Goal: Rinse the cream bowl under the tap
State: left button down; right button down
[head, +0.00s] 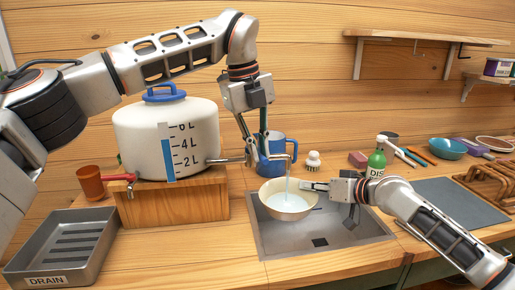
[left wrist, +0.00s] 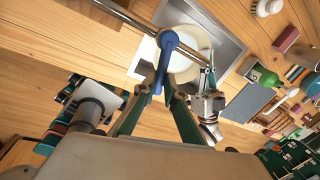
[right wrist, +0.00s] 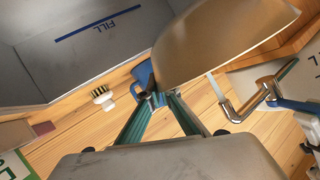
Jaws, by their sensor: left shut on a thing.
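The cream bowl (head: 290,213) is over the grey sink (head: 345,240), with pale liquid inside. A stream of water (head: 287,185) falls into it from the metal tap spout (head: 278,156) of the white tank (head: 150,130). My right gripper (head: 312,187) is shut on the bowl's right rim; in the right wrist view the bowl's outside (right wrist: 225,40) rises beside the fingertips (right wrist: 155,98). My left gripper (head: 250,150) is at the tap; in the left wrist view its fingers (left wrist: 162,95) are shut on the blue tap lever (left wrist: 167,45).
A blue jug (head: 272,165), white brush (head: 313,161) and green soap bottle (head: 377,163) stand behind the sink. A drain tray (head: 62,245) lies front left, an orange cup (head: 90,182) by the tank. A grey mat (head: 450,205) lies bare at right.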

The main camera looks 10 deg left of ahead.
pick_arm(q)
jog(key=c, duration=2.1)
grip_release()
jog(key=shift+r, duration=0.1)
notch_tip(320, 180, up, 12)
jog(key=s+a, duration=0.1)
jog(key=a, duration=0.1)
jog(key=shift+s+f, duration=0.2)
